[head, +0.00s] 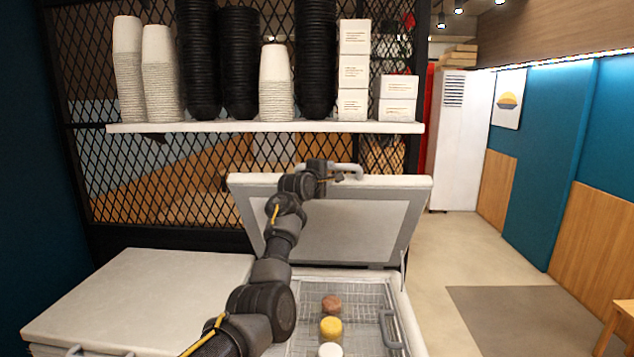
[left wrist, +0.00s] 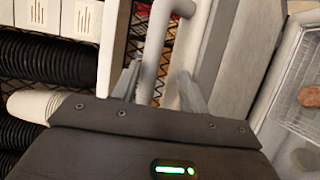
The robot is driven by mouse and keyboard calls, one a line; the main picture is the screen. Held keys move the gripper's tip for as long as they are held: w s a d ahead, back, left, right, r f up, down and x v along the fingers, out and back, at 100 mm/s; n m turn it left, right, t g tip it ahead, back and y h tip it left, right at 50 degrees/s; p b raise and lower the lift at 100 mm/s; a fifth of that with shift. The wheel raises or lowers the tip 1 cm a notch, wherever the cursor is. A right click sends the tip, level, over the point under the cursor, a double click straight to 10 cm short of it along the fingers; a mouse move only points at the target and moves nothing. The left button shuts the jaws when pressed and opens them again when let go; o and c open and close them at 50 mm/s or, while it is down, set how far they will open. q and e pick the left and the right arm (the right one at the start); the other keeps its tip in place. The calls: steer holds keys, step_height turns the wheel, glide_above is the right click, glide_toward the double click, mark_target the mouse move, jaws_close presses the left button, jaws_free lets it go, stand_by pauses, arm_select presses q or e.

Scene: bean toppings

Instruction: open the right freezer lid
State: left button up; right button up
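The right freezer lid (head: 345,228) stands raised and tilted back, with the freezer below it uncovered. Its grey bar handle (head: 348,168) is at the lid's top edge and also shows in the left wrist view (left wrist: 157,50). My left gripper (head: 328,172) is at this handle, its arm crossing in front of the lid. In the left wrist view the two fingers (left wrist: 160,88) stand apart on either side of the bar, with a gap showing on the right side. My right gripper is not in view.
The left freezer lid (head: 140,295) is shut. A wire basket (head: 365,300) in the open freezer holds brown, yellow and white round items. A shelf (head: 270,127) with cup stacks (head: 158,75) and white boxes (head: 354,70) is behind the lid.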

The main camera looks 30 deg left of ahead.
arm_select(q)
steer(key=s+b, duration=0.4)
steer(key=s, duration=0.5)
steer(key=shift+r, duration=0.25)
